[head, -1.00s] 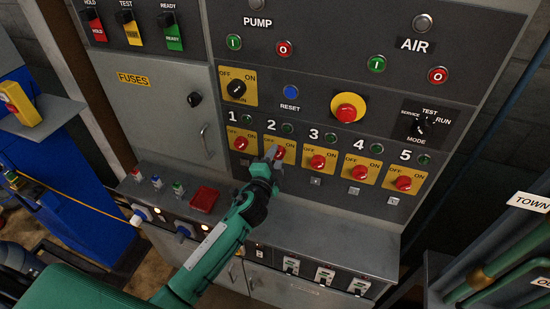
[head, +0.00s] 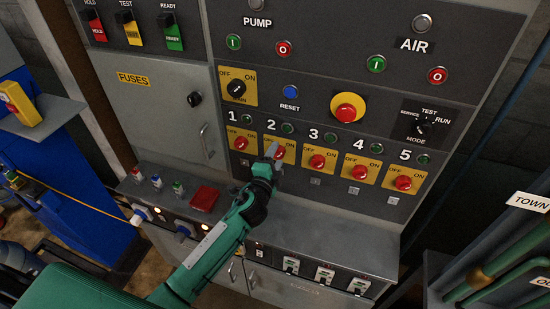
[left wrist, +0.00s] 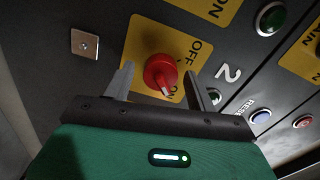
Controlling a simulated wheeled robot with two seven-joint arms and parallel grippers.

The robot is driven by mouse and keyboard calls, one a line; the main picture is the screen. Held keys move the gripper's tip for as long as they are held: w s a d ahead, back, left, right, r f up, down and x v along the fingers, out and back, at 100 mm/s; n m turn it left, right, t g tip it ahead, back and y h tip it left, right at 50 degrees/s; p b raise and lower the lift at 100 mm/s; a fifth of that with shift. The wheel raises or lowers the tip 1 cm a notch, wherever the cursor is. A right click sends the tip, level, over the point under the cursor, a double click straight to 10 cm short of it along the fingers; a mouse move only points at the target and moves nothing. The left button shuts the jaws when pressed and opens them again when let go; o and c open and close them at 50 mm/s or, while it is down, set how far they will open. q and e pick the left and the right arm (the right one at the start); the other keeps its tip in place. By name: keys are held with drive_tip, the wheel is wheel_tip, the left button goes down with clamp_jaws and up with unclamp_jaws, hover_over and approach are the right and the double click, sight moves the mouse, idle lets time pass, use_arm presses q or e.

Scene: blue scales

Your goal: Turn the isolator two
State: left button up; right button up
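Isolator two is a red rotary knob on a yellow OFF/ON plate (head: 287,151) below the number 2; my gripper covers part of it in the head view. In the left wrist view the red knob (left wrist: 160,73) sits between the two grey fingertips. The white mark on the knob points down in that view, towards the ON side. My left gripper (head: 273,154) is at the knob, its fingers spread on either side. In the left wrist view the left gripper (left wrist: 161,82) is open, with gaps between fingers and knob. My right gripper is not in view.
Red knobs one (head: 241,143), three (head: 316,162), four (head: 359,172) and five (head: 403,183) stand in the same row. A green lamp (head: 288,127) is close above isolator two. A grey ledge (head: 320,247) juts out below the panel.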

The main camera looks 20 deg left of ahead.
use_arm(q)
drive_tip(key=shift+s, duration=0.1)
drive_tip(key=shift+s+f, duration=0.1)
drive_tip(key=shift+s, duration=0.2)
drive_tip(key=s+b, duration=0.4)
drive_tip(key=s, duration=0.9)
drive_tip(key=shift+a, duration=0.25)
